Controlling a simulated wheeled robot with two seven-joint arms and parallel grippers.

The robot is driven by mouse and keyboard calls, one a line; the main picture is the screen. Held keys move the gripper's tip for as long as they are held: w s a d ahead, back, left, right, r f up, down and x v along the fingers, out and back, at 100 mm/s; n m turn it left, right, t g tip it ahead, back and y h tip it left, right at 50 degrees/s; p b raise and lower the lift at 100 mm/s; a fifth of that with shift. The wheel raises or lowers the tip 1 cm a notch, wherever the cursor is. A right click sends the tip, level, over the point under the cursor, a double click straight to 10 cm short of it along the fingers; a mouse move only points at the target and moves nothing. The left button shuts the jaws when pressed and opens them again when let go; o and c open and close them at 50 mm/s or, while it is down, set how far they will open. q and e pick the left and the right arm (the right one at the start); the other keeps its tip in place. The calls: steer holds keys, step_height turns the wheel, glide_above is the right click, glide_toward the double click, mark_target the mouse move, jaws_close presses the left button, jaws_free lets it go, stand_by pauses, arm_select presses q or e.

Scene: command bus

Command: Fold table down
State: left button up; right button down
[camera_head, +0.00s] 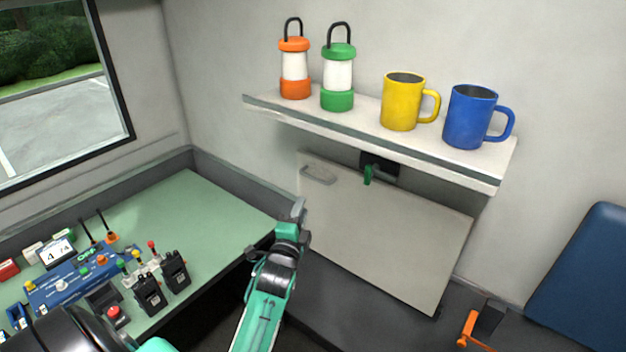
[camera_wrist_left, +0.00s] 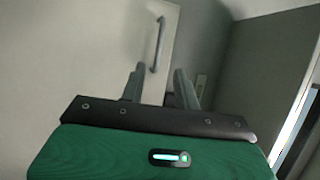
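The fold-down table (camera_head: 390,230) is a pale flat panel standing folded against the wall under the shelf. A grey bar handle (camera_head: 318,175) is at its upper left; it also shows in the left wrist view (camera_wrist_left: 158,45). A green latch (camera_head: 368,175) on a dark mount sits at the panel's top edge. My left gripper (camera_head: 298,210) is just below the handle in the head view. In the left wrist view its fingers (camera_wrist_left: 159,88) are apart and empty, with the handle beyond them. My right gripper is not in view.
A white shelf (camera_head: 260,104) above the panel carries an orange lantern (camera_head: 294,68), a green lantern (camera_head: 338,77), a yellow mug (camera_head: 402,102) and a blue mug (camera_head: 470,117). A green desk (camera_head: 190,215) with radios and a control panel is at left. An orange lever (camera_head: 467,328) and blue seat (camera_head: 585,275) are at right.

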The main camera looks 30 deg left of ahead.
mark_target(313, 179)
arm_select(q)
steer(key=p+x, duration=0.2)
steer(key=x, duration=0.7)
steer(key=shift+w+p, duration=0.15)
steer(key=shift+p, duration=0.15)
steer(key=shift+x, duration=0.9)
steer(key=shift+a+f, duration=0.1)
jaws_close()
